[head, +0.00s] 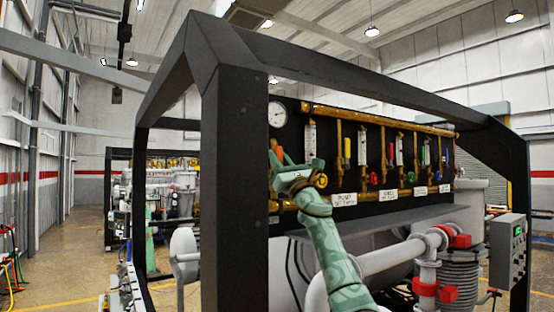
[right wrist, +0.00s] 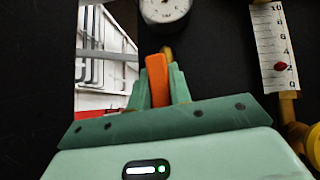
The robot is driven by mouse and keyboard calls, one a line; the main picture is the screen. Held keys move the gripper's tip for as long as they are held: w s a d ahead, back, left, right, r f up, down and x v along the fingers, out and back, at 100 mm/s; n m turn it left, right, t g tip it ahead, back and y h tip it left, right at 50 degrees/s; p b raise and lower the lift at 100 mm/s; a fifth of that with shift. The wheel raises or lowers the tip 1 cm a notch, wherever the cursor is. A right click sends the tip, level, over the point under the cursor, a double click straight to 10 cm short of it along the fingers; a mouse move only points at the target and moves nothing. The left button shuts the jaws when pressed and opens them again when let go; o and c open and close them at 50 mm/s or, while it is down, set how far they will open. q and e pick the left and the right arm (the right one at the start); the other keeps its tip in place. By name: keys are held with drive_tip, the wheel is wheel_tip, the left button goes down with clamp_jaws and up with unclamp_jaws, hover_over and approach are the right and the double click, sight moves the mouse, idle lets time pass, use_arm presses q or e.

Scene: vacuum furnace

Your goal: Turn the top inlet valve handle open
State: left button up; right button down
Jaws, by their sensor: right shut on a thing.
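An orange valve handle (right wrist: 157,78) stands upright between my right gripper's two green fingers in the right wrist view. My right gripper (right wrist: 160,88) is shut on it, with a finger on each side. In the head view, my right gripper (head: 277,161) is at the left end of the black panel, below the round gauge. Part of the orange handle (head: 279,153) shows there at the fingers. A yellow piece shows just behind the handle in the wrist view; the rest of the valve is hidden by the gripper. My left gripper is not in view.
The round gauge (head: 277,114) sits just above the handle. A flow meter (right wrist: 274,48) with a red float is to its right. Further right are several coloured handles and brass pipes on the panel. A thick black frame post (head: 234,190) stands close left of my right arm.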

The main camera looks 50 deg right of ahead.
drive_tip(key=m, duration=0.1)
drive_tip(key=h, duration=0.1)
drive_tip(key=r+m+h, duration=0.1)
drive_tip(key=shift+s+d+m, duration=0.3)
drive_tip(key=shift+s, duration=0.05)
drive_tip(key=shift+d+m+h, duration=0.1)
drive_tip(key=shift+m+h, duration=0.3)
drive_tip(key=c, duration=1.3)
unclamp_jaws()
drive_tip(key=shift+s+f+g, duration=0.1)
drive_tip(key=shift+g, duration=0.2)
